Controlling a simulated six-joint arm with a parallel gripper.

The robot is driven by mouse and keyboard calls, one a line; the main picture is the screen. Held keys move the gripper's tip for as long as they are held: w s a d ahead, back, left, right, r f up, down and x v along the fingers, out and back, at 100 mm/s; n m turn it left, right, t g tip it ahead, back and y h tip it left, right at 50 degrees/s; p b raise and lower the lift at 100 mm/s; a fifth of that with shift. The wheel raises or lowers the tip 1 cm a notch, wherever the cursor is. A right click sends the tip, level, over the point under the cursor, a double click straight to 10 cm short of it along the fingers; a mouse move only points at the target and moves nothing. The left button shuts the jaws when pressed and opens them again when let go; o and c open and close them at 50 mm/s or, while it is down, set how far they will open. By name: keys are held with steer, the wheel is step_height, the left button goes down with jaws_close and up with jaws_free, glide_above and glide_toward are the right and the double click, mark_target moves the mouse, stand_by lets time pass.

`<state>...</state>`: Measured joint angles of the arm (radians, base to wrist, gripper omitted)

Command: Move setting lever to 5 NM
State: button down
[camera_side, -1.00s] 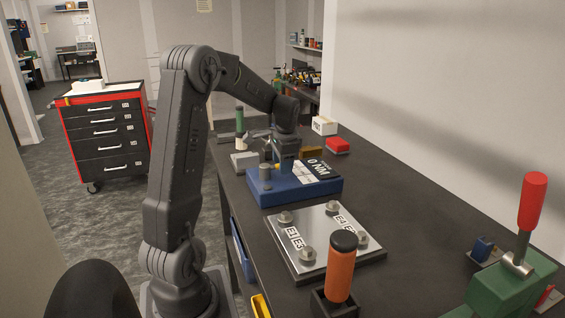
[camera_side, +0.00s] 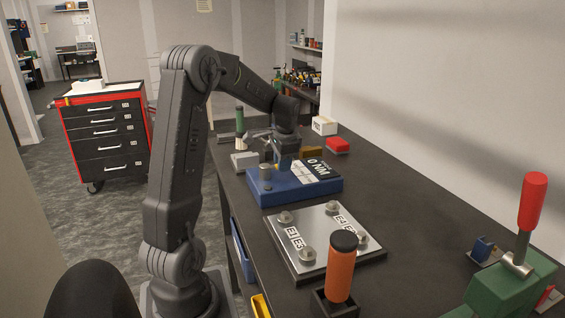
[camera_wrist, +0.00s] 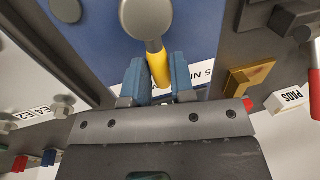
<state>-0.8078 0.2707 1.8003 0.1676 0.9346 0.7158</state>
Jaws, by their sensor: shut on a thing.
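The blue setting box (camera_side: 298,190) stands on the bench with a white label reading "0 NM" (camera_side: 318,169) on its top right. It also shows in the wrist view (camera_wrist: 100,35), where part of a "5 NM" label (camera_wrist: 206,72) is visible. The setting lever has a yellow handle (camera_wrist: 159,66) and a grey round hub (camera_wrist: 147,17). My gripper (camera_wrist: 158,84) has its blue fingers on either side of the yellow handle, shut on it. In the side view my gripper (camera_side: 284,165) is low over the box and hides most of the lever.
A metal plate (camera_side: 322,232) with several bolts lies in front of the box. An orange-handled tool (camera_side: 341,270) and a green press with a red handle (camera_side: 532,205) stand nearer. A red block (camera_side: 337,146) and a white box (camera_side: 324,126) sit behind.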

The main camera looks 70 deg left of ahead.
steer(key=shift+a, duration=0.1)
steer(key=a+n, duration=0.1)
steer(key=n, duration=0.1)
steer(key=a+n, duration=0.1)
steer(key=n, duration=0.1)
steer(key=shift+s+n+g, duration=0.15)
steer(key=shift+n+g, duration=0.15)
steer(key=shift+g, duration=0.1)
steer(key=shift+s+a+n+g+h, duration=0.2)
steer(key=shift+a+n, duration=0.25)
steer(key=shift+n, duration=0.65)
steer(key=shift+s+a+n+g+h, duration=0.1)
steer(key=shift+s+a+n+g, duration=0.2)
steer(key=shift+n, duration=0.8)
steer(key=shift+a, duration=0.1)
steer(key=c, duration=1)
jaws_free()
steer(key=shift+r, duration=0.15)
steer(key=v, duration=1.3)
steer(key=shift+r, duration=0.3)
